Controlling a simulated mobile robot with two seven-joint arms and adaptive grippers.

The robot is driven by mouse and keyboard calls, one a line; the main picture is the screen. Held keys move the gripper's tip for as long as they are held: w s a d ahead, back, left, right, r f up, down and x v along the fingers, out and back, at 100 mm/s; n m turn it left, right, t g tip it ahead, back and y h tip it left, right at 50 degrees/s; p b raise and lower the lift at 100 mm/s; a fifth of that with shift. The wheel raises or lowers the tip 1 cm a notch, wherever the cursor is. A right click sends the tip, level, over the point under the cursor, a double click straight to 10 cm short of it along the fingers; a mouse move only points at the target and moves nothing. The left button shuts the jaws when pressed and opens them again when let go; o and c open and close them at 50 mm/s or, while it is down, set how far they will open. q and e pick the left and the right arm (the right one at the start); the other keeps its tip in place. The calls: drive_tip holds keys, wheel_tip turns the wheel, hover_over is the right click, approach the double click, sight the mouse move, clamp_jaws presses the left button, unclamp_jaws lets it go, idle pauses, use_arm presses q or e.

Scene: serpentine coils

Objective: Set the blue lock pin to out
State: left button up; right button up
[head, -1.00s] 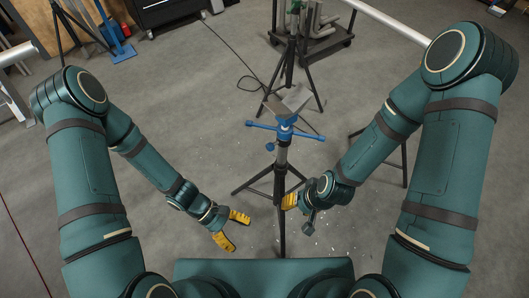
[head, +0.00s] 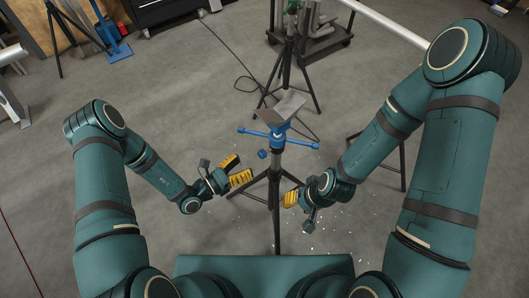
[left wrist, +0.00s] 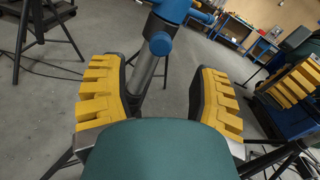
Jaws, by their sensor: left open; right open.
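The blue lock pin (head: 262,154) appears to be the round blue knob on the side of the stand's blue collar, below the blue cross handle (head: 300,142). In the left wrist view the knob (left wrist: 160,44) faces me, just beyond and above the gap between my fingers. I cannot tell how far it sticks out. My left gripper (head: 239,169) is open and empty, just left of and below the knob. Its two yellow fingers (left wrist: 160,95) stand apart with the grey post behind them. My right gripper (head: 291,199) is open, low and right of the post.
A grey angled head (head: 287,104) tops the stand. Other tripods, a cart (head: 318,42) and a cable on the floor lie behind.

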sight(260, 156)
use_arm(q)
drive_tip(key=x, duration=0.9)
drive_tip(key=shift+b, duration=0.35)
